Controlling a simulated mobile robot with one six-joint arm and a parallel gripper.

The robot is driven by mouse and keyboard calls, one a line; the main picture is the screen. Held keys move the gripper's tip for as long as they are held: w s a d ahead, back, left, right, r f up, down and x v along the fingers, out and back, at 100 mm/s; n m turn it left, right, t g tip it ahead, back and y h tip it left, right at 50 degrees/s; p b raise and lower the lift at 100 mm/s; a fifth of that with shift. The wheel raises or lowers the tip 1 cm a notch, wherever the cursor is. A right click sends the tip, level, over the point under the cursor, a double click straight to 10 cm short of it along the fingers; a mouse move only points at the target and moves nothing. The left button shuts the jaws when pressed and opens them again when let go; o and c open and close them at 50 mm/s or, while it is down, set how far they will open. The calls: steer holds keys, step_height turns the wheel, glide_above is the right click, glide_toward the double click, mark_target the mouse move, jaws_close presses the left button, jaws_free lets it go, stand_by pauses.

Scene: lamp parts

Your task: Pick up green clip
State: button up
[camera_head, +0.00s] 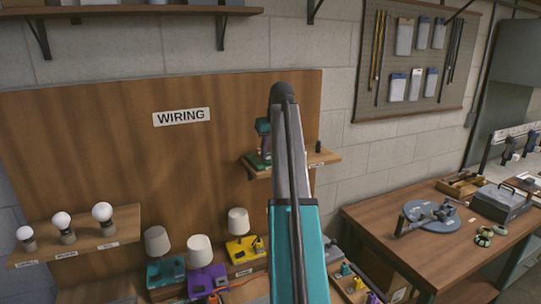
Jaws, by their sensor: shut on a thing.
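My arm rises through the middle of the view and hides part of the small wall shelf behind it. My gripper (264,150) is at the left end of that shelf, pointing down, partly behind my arm. It is shut on the green clip (257,160), a small dark green piece at the shelf's left end. The fingers are small and dark here, and I cannot tell whether the clip touches the shelf.
The small wall shelf (327,159) has a dark upright item (318,147) at its right. Bulbs (103,212) stand on a left shelf (130,224). A workbench (370,222) at right holds a blue round tool (432,212).

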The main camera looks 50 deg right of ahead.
steer(key=shift+r+b, duration=1)
steer(key=shift+r, duration=0.5)
steer(key=shift+s+a+b, duration=0.25)
steer(key=shift+s+b, duration=0.05)
steer(key=shift+s, duration=0.45)
steer(key=s+a+b, duration=0.2)
steer(key=s, duration=0.5)
steer(key=s+a+r+b, duration=0.1)
steer(key=s+a+b, duration=0.1)
steer(key=s, duration=0.5)
steer(key=shift+r+b, duration=0.25)
steer(key=shift+b, duration=0.35)
